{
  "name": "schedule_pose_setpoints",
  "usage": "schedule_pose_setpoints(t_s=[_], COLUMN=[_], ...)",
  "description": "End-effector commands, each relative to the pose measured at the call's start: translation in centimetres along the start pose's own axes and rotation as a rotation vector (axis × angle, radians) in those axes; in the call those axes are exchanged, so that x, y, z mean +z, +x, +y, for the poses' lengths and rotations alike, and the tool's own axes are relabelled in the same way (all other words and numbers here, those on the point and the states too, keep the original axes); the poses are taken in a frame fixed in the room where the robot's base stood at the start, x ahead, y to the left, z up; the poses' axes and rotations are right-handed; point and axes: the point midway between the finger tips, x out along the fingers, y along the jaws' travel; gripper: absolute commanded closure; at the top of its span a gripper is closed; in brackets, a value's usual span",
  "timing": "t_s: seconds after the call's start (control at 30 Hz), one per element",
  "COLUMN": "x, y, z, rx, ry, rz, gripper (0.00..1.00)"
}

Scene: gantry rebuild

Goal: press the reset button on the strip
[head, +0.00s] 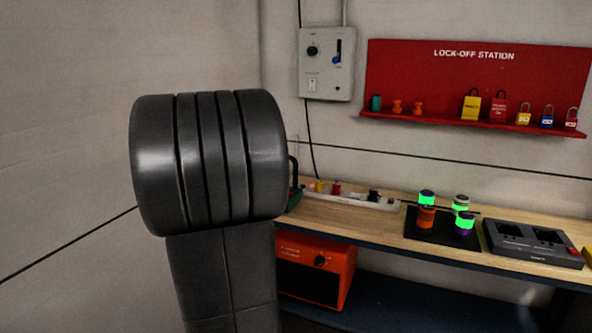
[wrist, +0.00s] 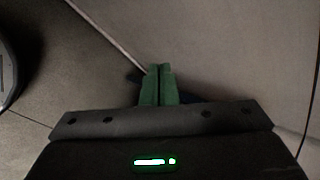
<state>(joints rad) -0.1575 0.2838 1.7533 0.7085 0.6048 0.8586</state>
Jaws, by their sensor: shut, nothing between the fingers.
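The white strip (head: 352,198) lies along the back of the wooden bench in the head view, with its left end close to my arm. A yellow piece, a red piece (head: 336,188) and a black piece (head: 374,195) stand on it. I cannot tell which part of it is the reset button. My gripper (wrist: 159,70) shows in the wrist view as two green fingers, shut together and empty. They point towards a plain grey surface, with no strip in that view. My dark arm covers the left middle of the head view.
A black mat (head: 418,235) with several green-banded cylinders and a dark charger (head: 535,243) stand on the bench (head: 385,222). A dark green thing (head: 295,198) sits left of the strip, partly hidden. An orange box (head: 342,277) is below. A grey wall box (head: 327,64) and red lock-off board (head: 480,80) hang above.

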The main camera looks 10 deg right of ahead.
Motion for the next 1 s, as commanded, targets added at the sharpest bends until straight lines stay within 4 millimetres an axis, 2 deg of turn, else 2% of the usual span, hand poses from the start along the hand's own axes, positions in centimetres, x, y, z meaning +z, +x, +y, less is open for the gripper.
schedule_pose_setpoints(t_s=[0.03,0.1,0.2,0.3,0.47,1.0], x=[1.2,2.2,3.3,4.1,4.5,4.4], y=[-1.2,-1.2,-1.3,-1.2,-0.9,-0.9], z=[-3.0,-5.2,-7.7,-9.2,-10.0,-9.9], rx=[-0.004,-0.01,-0.015,-0.016,-0.016,-0.017], ry=[0.053,0.127,0.21,0.266,0.303,0.302], rz=[-0.024,-0.054,-0.09,-0.114,-0.131,-0.13], gripper=[1.0,1.0,1.0,1.0,1.0,1.0])
